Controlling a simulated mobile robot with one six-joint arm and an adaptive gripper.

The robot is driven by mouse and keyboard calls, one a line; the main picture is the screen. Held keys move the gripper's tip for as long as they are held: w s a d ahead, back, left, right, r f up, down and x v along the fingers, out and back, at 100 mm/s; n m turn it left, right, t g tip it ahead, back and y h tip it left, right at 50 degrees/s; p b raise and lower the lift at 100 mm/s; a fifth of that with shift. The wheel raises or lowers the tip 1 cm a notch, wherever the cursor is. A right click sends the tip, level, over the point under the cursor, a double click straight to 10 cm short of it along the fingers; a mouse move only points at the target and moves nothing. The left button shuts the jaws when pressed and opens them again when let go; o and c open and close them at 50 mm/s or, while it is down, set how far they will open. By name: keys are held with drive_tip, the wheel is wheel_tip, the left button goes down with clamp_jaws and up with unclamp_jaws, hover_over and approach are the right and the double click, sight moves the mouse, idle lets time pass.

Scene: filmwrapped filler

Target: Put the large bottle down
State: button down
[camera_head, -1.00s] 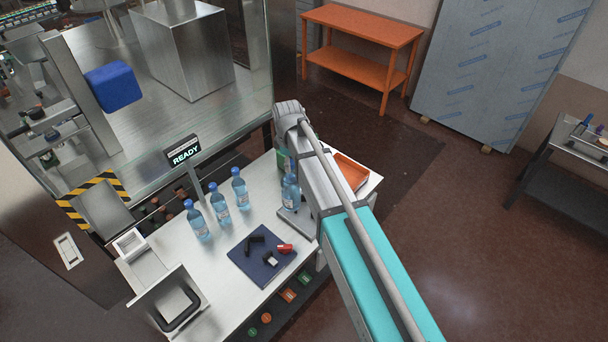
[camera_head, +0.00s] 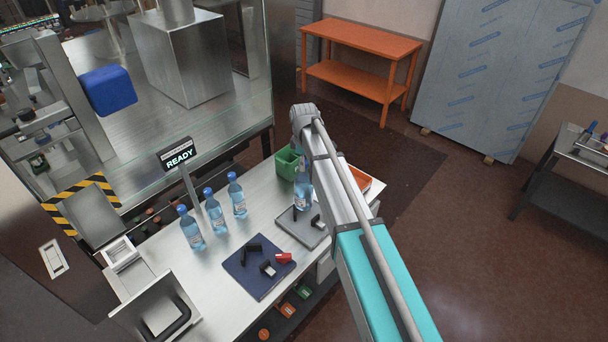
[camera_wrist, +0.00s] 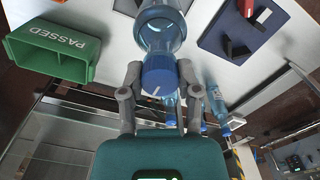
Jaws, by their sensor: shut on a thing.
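The large bottle (camera_head: 303,187) is clear blue plastic with a blue cap and stands upright beside my arm in the head view. Its lower end is at the grey plate (camera_head: 287,224) on the bench; I cannot tell whether it touches. In the wrist view the bottle (camera_wrist: 163,38) lies between the fingers of my gripper (camera_wrist: 160,74), which is shut on it near the blue cap. My arm hides part of the bottle's right side in the head view.
Three similar bottles (camera_head: 215,213) stand in a row on the bench left of the plate. A navy mat (camera_head: 246,279) with black and red parts lies in front. A green bin (camera_head: 287,163), marked PASSED in the wrist view (camera_wrist: 55,48), and an orange tray (camera_head: 359,180) are behind.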

drive_tip(key=shift+w+d+f, duration=0.1)
drive_tip(key=shift+w+f, duration=0.05)
drive_tip(key=shift+f, duration=0.05)
idle(0.3)
drive_tip(key=shift+w+d+f+b, duration=0.1)
drive_tip(key=shift+w+f+b, duration=0.2)
drive_tip(key=shift+f+b, duration=1.6)
drive_tip(key=shift+b, duration=0.1)
drive_tip(key=shift+f, duration=0.1)
drive_tip(key=shift+c, duration=1.6)
unclamp_jaws()
drive_tip(key=shift+r, duration=0.2)
wheel_tip(320, 180, up, 12)
drive_tip(key=p, duration=1.2)
drive_tip(key=shift+f, duration=0.1)
